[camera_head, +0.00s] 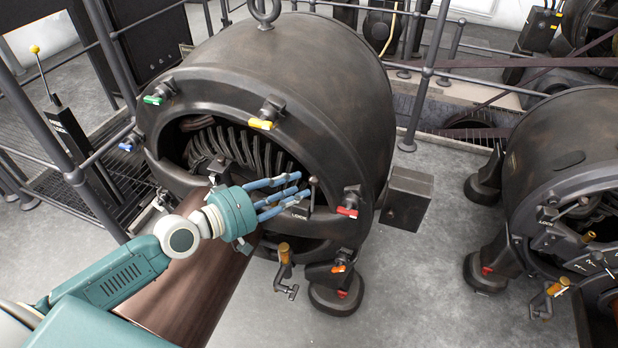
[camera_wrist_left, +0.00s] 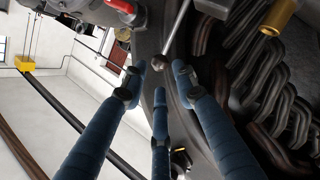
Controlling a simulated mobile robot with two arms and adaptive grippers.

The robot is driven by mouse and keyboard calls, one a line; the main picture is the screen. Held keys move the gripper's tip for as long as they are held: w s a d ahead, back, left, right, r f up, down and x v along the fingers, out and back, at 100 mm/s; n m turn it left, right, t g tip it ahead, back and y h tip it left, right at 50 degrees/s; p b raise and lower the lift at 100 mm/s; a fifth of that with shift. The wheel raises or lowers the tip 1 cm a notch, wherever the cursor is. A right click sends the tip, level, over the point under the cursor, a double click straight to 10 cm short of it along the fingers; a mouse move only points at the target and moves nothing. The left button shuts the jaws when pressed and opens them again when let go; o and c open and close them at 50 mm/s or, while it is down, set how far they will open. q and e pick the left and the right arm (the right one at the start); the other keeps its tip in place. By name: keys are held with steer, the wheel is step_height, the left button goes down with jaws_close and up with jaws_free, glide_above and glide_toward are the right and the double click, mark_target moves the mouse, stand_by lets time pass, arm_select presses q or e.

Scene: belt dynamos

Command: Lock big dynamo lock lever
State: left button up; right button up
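The big dynamo (camera_head: 345,85) is a dark round machine with exposed coils in its open front. Its lock lever (camera_head: 313,190) is a thin upright rod with a dark knob, on a small labelled base at the lower right of the opening. My left gripper (camera_head: 292,193), with blue fingers, is just left of the lever. In the left wrist view, the lever's round knob (camera_wrist_left: 160,63) and metal rod show between the spread fingertips of my left gripper (camera_wrist_left: 158,82). The fingers are open; I cannot tell whether any touches the knob. My right gripper is not in view.
Coloured handles ring the dynamo's front: green (camera_head: 154,99), yellow (camera_head: 261,124), red (camera_head: 347,212) and orange (camera_head: 338,268). A brass-topped tap (camera_head: 284,254) sits below the lever.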

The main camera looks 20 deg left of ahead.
mark_target(313, 194)
arm_select(q)
steer(key=x, duration=0.5)
steer(key=shift+w+d, duration=0.1)
steer(key=shift+w, duration=0.05)
jaws_close()
